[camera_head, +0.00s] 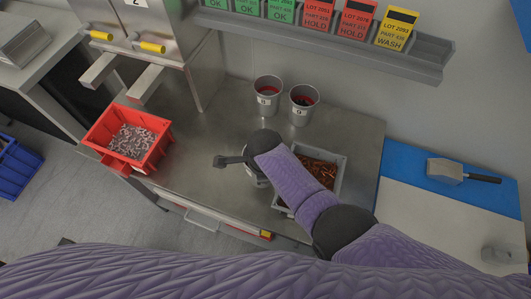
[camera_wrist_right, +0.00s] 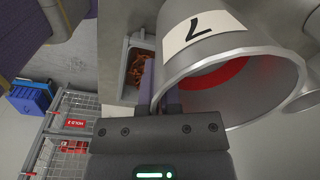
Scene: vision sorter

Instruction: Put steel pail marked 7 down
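The steel pail marked 7 (camera_wrist_right: 215,55) fills the upper right of the right wrist view, its open mouth showing a red inside. My right gripper (camera_wrist_right: 160,95) has one finger outside the pail's wall and one inside, closed on the wall near the rim. In the head view my right arm comes in from the right and covers most of the pail; only a grey sliver (camera_head: 256,179) shows beneath the wrist, over the steel bench (camera_head: 205,185). Whether its base touches the bench is hidden. My left gripper is not in view.
Two steel pails (camera_head: 267,97) (camera_head: 302,104) stand at the bench's back. A red bin (camera_head: 107,128) of metal parts sits left, a grey tray (camera_head: 335,172) of copper-coloured parts right. Bench between red bin and arm is clear. A scoop (camera_head: 446,170) lies farther right.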

